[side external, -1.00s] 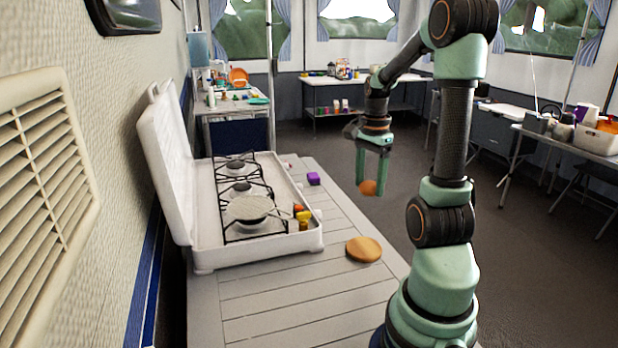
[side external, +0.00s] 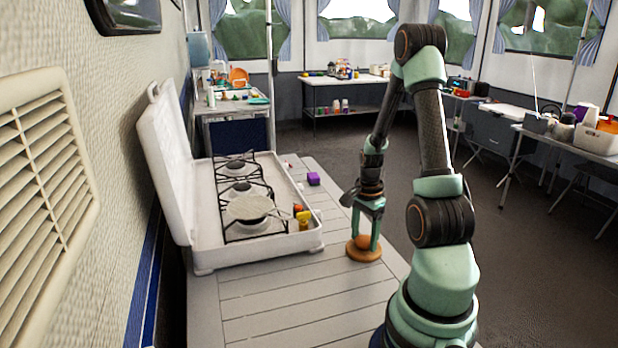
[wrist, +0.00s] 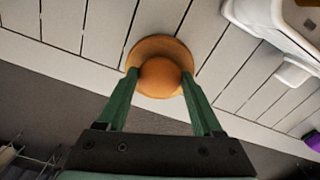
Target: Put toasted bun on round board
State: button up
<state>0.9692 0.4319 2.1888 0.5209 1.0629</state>
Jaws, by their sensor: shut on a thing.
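The toasted bun (side external: 362,242) is a small round orange-brown ball shape between the fingers of my gripper (side external: 363,240). The round board (side external: 354,254) is a wooden disc on the slatted table, directly below the bun. In the wrist view the bun (wrist: 160,77) sits between the two green fingertips of my gripper (wrist: 160,74), over the round board (wrist: 158,46). My gripper is shut on the bun and points down. The bun looks to be at or just above the board's surface; I cannot tell whether they touch.
A white camping stove (side external: 262,243) with an open lid and a pan (side external: 249,207) stands left of the board. Small red and yellow items (side external: 303,217) sit at its edge. The front of the slatted table (side external: 290,305) is clear.

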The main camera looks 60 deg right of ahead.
aim_at(364, 237)
jog(key=shift+f, duration=0.3)
jog(key=o, duration=1.3)
notch_tip(364, 237, up, 12)
jog(key=w+a+r+n+t+h, duration=0.1)
jog(key=w+a+r+n, duration=0.25)
jog(key=a+n, duration=0.25)
jog(key=w+a+r+n+t, duration=0.1)
jog(key=w+a+r+n, duration=0.2)
jog(key=w+a+n, duration=0.3)
jog(key=a+r+n+t, duration=0.1)
jog(key=a+n, duration=0.2)
jog(key=a, duration=0.2)
jog(key=a+r+n+t, duration=0.1)
jog(key=a+r+n, duration=0.1)
jog(key=a+n, duration=0.2)
jog(key=a+r+n+t+y, duration=0.1)
jog(key=a+n, duration=0.3)
jog(key=a, duration=0.3)
jog(key=shift+s+a+r+t, duration=0.1)
jog(key=shift+s+r+t, duration=0.05)
jog(key=shift+r+t, duration=0.2)
